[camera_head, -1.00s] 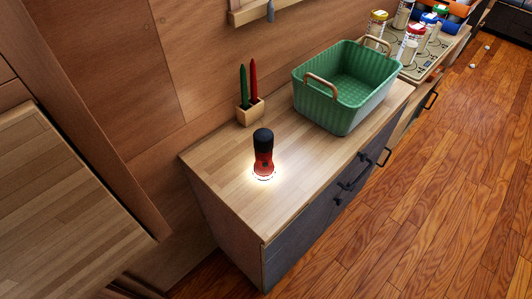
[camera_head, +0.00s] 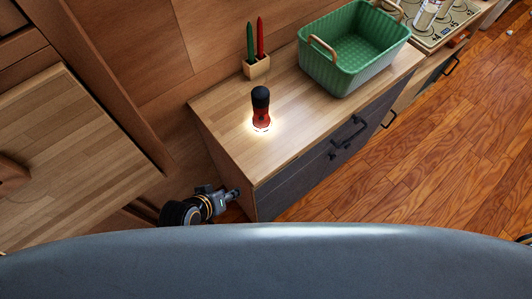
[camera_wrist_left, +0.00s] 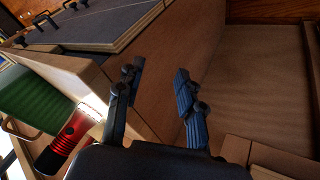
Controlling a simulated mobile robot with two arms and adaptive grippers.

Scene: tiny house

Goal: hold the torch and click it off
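The torch (camera_head: 261,109), red with a black end, stands upright on its head on the wooden counter (camera_head: 222,128). A bright glow lights the counter around its base, so it is lit. In the left wrist view the torch (camera_wrist_left: 67,137) shows at the lower left, beyond my fingers and apart from them. My left gripper (camera_wrist_left: 157,92) is open and empty, its two dark fingers spread. In the head view a black arm part of mine shows below the counter's left end; the fingers are hard to make out there. My right gripper is in neither view.
A green basket (camera_head: 352,52) stands right of the torch, with a wooden holder (camera_head: 257,68) of green and red pens behind it. Dark drawers with black handles (camera_head: 347,134) front the counter. A wooden surface (camera_head: 75,150) lies at the left. The counter around the torch is clear.

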